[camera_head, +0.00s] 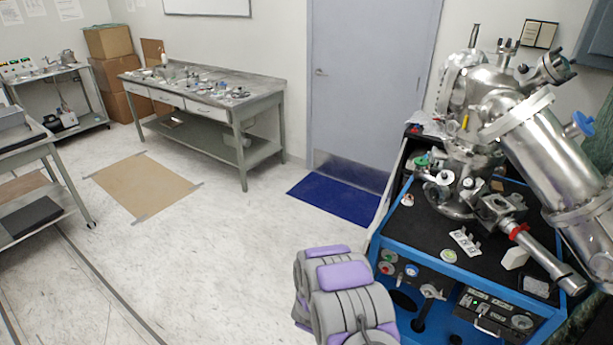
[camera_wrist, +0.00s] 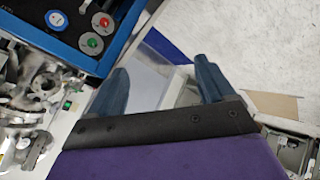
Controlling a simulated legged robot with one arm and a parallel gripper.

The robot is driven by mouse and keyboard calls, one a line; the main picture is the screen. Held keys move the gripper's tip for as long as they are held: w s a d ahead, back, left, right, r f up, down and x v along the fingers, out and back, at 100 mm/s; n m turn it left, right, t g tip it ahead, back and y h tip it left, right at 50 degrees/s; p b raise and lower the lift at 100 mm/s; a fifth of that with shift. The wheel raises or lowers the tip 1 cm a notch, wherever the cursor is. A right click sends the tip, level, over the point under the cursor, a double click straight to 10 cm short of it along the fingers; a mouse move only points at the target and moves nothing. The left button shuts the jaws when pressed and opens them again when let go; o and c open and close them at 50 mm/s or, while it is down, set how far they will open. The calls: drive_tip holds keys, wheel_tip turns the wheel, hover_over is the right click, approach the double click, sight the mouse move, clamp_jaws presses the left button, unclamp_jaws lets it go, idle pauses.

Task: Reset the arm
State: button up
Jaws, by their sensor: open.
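My gripper (camera_wrist: 165,85) shows in the wrist view with its two dark blue fingers spread apart, open and with nothing between them. Below the fingers are its black plate and purple body. In the head view my grey and purple arm shows at the bottom centre, in front of the blue-framed vacuum bench (camera_head: 378,243); the fingers are not visible there. In the wrist view the blue panel (camera_wrist: 135,20) with a red and a green button lies to the upper left of the fingers.
A steel vacuum chamber (camera_head: 540,140) stands on the bench at right. A grey worktable (camera_head: 265,88) with small parts stands at the back, left of a closed door (camera_head: 365,90). A blue mat (camera_head: 338,195) lies before the door. The floor at centre left is clear around a tan mat (camera_head: 145,185).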

drive_tip(key=s+a+r+m+g+y, duration=0.15)
drive_tip(key=a+r+y, duration=0.3)
drive_tip(key=r, duration=0.75)
drive_tip(key=s+a+r+g, duration=0.1)
drive_tip(key=s+r+g, duration=0.2)
drive_tip(key=s+r, duration=0.8)
drive_tip(key=s+d+r+m+g, duration=0.1)
drive_tip(key=s+r, duration=0.4)
drive_tip(key=s, duration=0.5)
drive_tip(key=s+d+r+m+g, duration=0.1)
drive_tip(key=s+d+r+g, duration=0.2)
drive_tip(key=s, duration=0.8)
drive_tip(key=s+d+r+m+g+h, duration=0.1)
drive_tip(key=s+d+r+g, duration=0.1)
drive_tip(key=s+d+r, duration=0.5)
drive_tip(key=s, duration=0.4)
drive_tip(key=shift+r, duration=0.35)
